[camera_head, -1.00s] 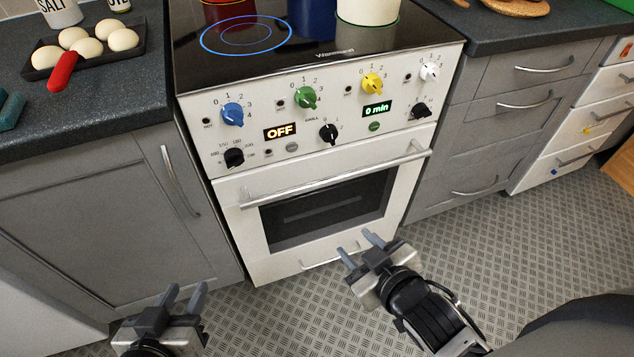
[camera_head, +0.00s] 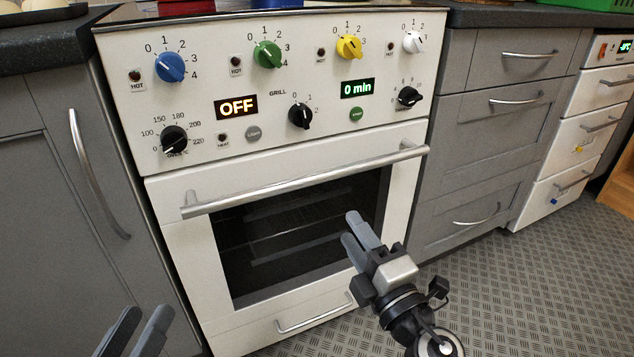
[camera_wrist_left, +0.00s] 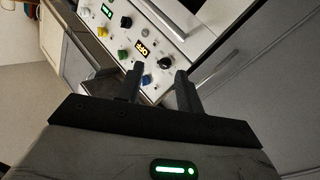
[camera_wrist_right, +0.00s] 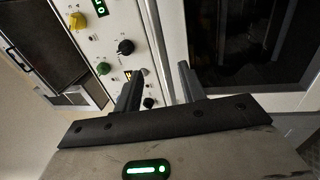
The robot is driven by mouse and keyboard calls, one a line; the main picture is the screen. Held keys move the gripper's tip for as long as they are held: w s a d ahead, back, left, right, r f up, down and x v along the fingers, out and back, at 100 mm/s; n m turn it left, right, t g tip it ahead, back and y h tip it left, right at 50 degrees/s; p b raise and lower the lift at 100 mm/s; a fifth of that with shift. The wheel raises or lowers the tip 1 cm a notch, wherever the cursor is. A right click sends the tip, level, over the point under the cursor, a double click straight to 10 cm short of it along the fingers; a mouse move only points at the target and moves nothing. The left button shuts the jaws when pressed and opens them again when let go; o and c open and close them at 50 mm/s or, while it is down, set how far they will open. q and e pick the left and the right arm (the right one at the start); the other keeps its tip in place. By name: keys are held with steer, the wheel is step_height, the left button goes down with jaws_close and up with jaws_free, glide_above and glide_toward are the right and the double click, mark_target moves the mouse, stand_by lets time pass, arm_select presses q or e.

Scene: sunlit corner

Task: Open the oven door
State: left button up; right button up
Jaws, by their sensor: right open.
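The oven door (camera_head: 205,255) is white with a dark window (camera_head: 300,245) and is shut. Its silver bar handle (camera_head: 300,186) runs along the door's top edge, under the control panel. My right gripper (camera_head: 350,227) is open and empty, in front of the window and below the right half of the handle, apart from it. In the right wrist view, the dark window (camera_wrist_right: 245,40) lies ahead and to the right of the fingers. My left gripper (camera_head: 147,312) is open and empty at the bottom left, left of the oven and partly out of frame.
The control panel (camera_head: 280,95) has several knobs and an OFF display. Grey cabinets flank the oven: one with a vertical handle on the left (camera_head: 50,220), drawers on the right (camera_head: 485,140). A lower drawer handle (camera_head: 315,315) sits under the door. The patterned floor (camera_head: 540,290) is clear at the right.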

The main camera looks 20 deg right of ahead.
mark_target(320, 182)
arm_select(q)
steer(key=f+g+y+p, duration=0.1)
steer(key=p, duration=0.1)
steer(key=s+f+g+p, duration=0.1)
steer(key=f+p, duration=0.1)
steer(key=shift+s+a+y, duration=0.15)
steer(key=shift+s+y, duration=0.05)
steer(key=shift+y, duration=0.2)
arm_select(e)
steer(key=w+r, duration=0.1)
steer(key=w, duration=0.3)
steer(key=w+r, duration=0.1)
steer(key=w, duration=0.9)
steer(key=shift+a+r, duration=0.25)
steer(key=shift+r, duration=0.15)
jaws_close()
